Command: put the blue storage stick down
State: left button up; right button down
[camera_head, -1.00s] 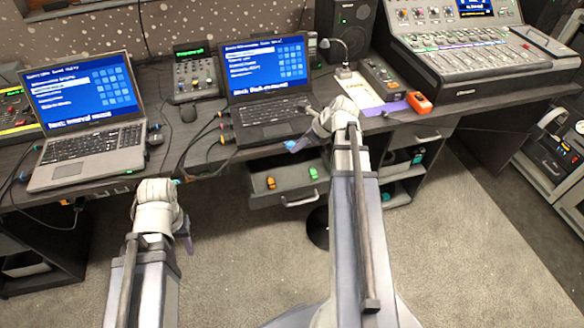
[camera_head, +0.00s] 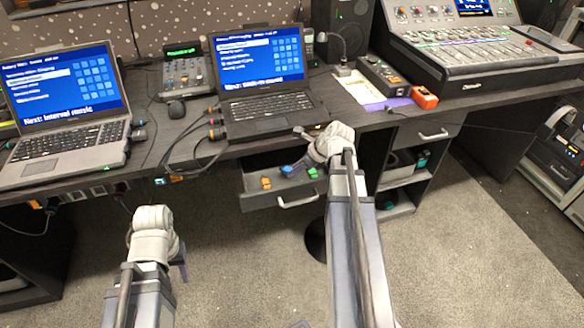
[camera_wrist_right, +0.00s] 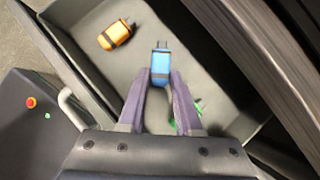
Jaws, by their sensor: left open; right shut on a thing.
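The blue storage stick (camera_wrist_right: 161,64) is between the fingertips of my right gripper (camera_wrist_right: 160,80), which is shut on it. In the head view the blue stick (camera_head: 287,170) and my right gripper (camera_head: 296,168) are over the open drawer (camera_head: 258,204). I cannot tell whether the stick touches the drawer floor. An orange stick (camera_wrist_right: 116,35) lies in the drawer, left of the blue one. A green stick (camera_head: 313,173) lies on the right, mostly hidden by the gripper in the wrist view. My left gripper (camera_head: 182,268) is open and empty, low in front of the desk.
The drawer's front handle (camera_head: 297,202) faces me. The drawer floor around the blue stick has bare room.

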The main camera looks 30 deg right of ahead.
aim_at(292, 165)
jog(key=w, duration=0.1)
jog(key=w+d, duration=0.1)
jog(key=w, duration=0.1)
jog(key=shift+w, duration=0.2)
jog(key=shift+w+f+b, duration=0.25)
jog(key=shift+f+b, duration=0.5)
jog(key=shift+r, duration=0.15)
jog(key=shift+f, duration=0.35)
jog(key=c, duration=0.6)
grip_release()
jog(key=shift+r, duration=0.15)
